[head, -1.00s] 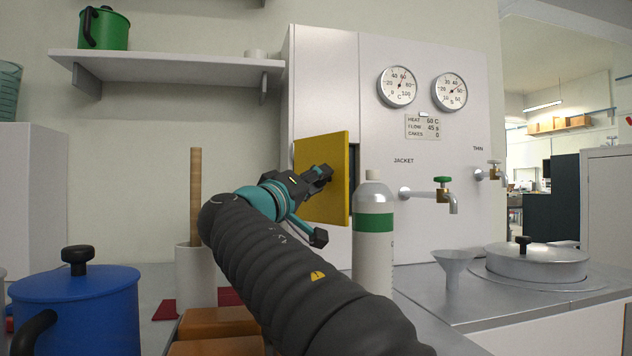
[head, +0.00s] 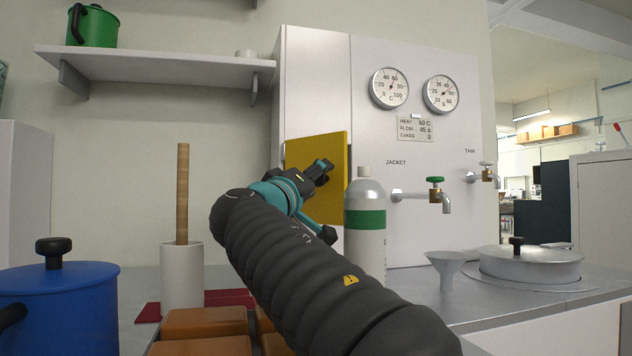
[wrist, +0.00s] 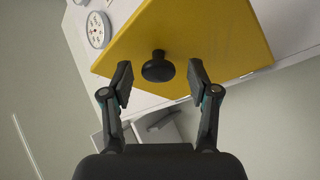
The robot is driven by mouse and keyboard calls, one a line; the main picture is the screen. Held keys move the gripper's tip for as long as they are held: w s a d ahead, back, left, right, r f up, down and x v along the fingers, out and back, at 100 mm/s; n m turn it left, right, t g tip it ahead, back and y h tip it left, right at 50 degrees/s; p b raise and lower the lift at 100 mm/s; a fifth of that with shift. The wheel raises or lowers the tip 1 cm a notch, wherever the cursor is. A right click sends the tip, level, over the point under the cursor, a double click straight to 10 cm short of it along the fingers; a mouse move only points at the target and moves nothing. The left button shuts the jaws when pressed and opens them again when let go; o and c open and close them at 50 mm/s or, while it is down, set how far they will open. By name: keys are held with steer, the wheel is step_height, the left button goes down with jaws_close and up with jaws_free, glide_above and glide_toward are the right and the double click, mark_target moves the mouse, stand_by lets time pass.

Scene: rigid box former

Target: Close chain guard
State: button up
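The chain guard looks to be the yellow panel (head: 318,150) on the front of the white machine, left of the gauges. In the head view it stands at a slight angle to the machine face, and a thin dark gap shows along its right edge. The wrist view shows the yellow panel (wrist: 210,35) with a round black knob (wrist: 158,67). My gripper (wrist: 160,85) is open, with one finger on each side of the knob and room between. In the head view my gripper (head: 322,200) is in front of the panel and hides its knob.
A white bottle with a green band (head: 365,219) stands close to the right of my gripper. A tap with a green handle (head: 435,193) juts out further right. A wooden stick in a white pot (head: 182,275), brown blocks (head: 205,321) and a blue pot (head: 60,310) are at left.

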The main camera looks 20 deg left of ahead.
steer(key=d+v, duration=0.1)
steer(key=v, duration=1.1)
steer(key=shift+a, duration=0.45)
steer(key=shift+r, duration=0.1)
